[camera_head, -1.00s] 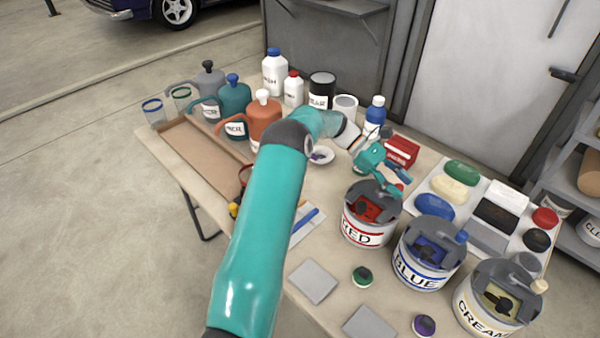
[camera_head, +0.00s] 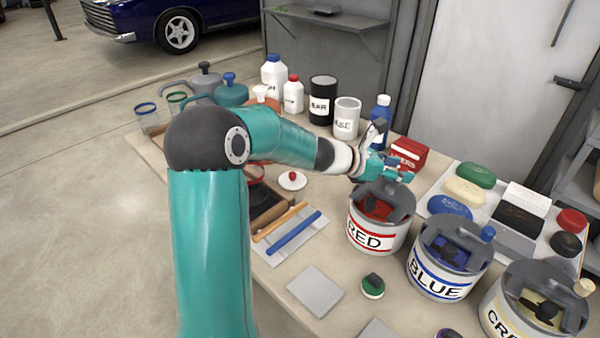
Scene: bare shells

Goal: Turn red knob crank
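The red paint can (camera_head: 372,240) stands upright on the table, with a white body, a red stripe and the word RED. A dark grey crank lid (camera_head: 390,200) sits on its top, with red showing through the lid's opening. My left gripper (camera_head: 402,172), teal, is low over the back right of this lid, at the side where the neighbouring cans carry their knobs. The red knob itself cannot be made out; the gripper covers that spot. The fingers are too small and overlapped to tell whether they are open or shut on it. My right gripper is out of view.
The blue can (camera_head: 436,282) and the cream can (camera_head: 497,320) stand to the right with similar lids. A red box (camera_head: 408,153) is close behind my gripper. Bottles and tins line the back. A grey tile (camera_head: 315,290) lies in front.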

